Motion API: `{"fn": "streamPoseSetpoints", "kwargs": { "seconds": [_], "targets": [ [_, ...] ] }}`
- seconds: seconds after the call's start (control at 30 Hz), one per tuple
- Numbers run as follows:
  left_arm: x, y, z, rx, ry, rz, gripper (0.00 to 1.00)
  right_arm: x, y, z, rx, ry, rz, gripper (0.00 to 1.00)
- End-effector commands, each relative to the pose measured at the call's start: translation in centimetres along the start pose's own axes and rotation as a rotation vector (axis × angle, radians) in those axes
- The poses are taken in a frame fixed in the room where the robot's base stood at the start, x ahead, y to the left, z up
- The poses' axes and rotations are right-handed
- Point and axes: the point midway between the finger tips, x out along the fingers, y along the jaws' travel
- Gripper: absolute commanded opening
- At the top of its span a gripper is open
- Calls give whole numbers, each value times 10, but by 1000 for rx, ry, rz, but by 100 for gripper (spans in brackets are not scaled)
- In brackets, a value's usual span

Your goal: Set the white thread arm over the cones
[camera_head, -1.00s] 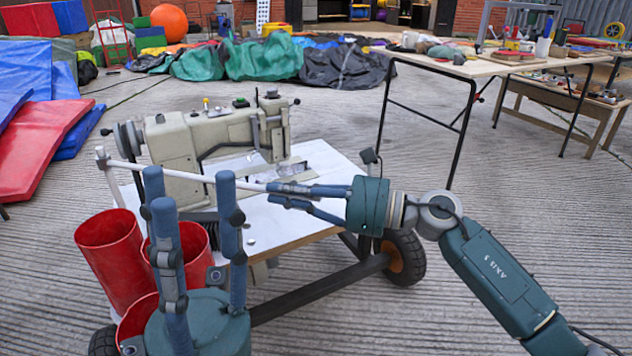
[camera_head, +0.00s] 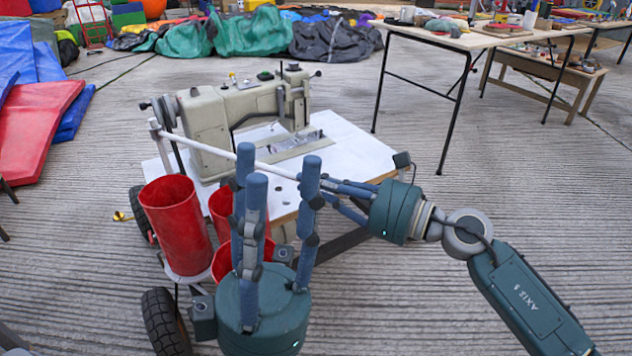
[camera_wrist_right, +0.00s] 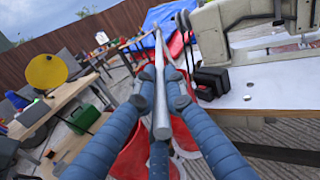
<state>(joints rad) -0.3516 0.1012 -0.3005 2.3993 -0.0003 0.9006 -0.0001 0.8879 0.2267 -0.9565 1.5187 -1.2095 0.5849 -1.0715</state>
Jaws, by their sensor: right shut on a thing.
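The white thread arm (camera_head: 215,151) is a thin rod running from a white upright left of the sewing machine to my right gripper. My right gripper (camera_head: 322,186) comes from the right and is shut on the rod. In the right wrist view, the rod (camera_wrist_right: 161,100) lies between my right fingers (camera_wrist_right: 160,92). My left gripper (camera_head: 276,170) points upward in front, its fingers spread and empty; they overlap the rod in the picture. Red open-topped holders (camera_head: 174,220) stand below the rod at the left, partly hidden by my left gripper. I cannot make out thread cones in them.
The beige sewing machine (camera_head: 212,120) stands on a white tabletop (camera_head: 345,150) on a wheeled frame with black tyres (camera_head: 165,322). A cluttered table (camera_head: 465,38) stands at the back right. Red and blue mats (camera_head: 40,125) lie at the left.

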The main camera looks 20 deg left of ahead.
Motion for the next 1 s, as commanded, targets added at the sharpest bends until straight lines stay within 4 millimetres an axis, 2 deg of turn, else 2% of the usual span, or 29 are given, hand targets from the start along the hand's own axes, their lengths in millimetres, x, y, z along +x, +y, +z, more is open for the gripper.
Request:
{"fn": "streamPoseSetpoints", "kwargs": {
  "seconds": [0.03, 0.13, 0.17, 0.23, 0.6, 0.77, 1.0],
  "targets": [
    [0, 0, 0, 0, 0, 0, 40, 2, 7, -3, 4, 4, 16, 0],
    [0, 0, 0, 0, 0, 0, 40, 2, 8, -4, 5, 5, 19, 0],
    [0, 0, 0, 0, 0, 0, 40, 2, 8, -4, 5, 5, 19, 14],
    [0, 0, 0, 0, -1, 0, 40, 2, 8, -4, 5, 5, 20, 28],
    [2, -1, -1, 2, 6, -2, 40, -3, 4, -2, 3, 3, 11, 30],
    [1, -1, -1, 1, 4, -1, 40, -27, 4, -4, 3, 5, 9, 30],
    [1, 0, 0, 1, 3, -1, 40, -79, 4, -4, 5, 6, 11, 30]
  ]
}}
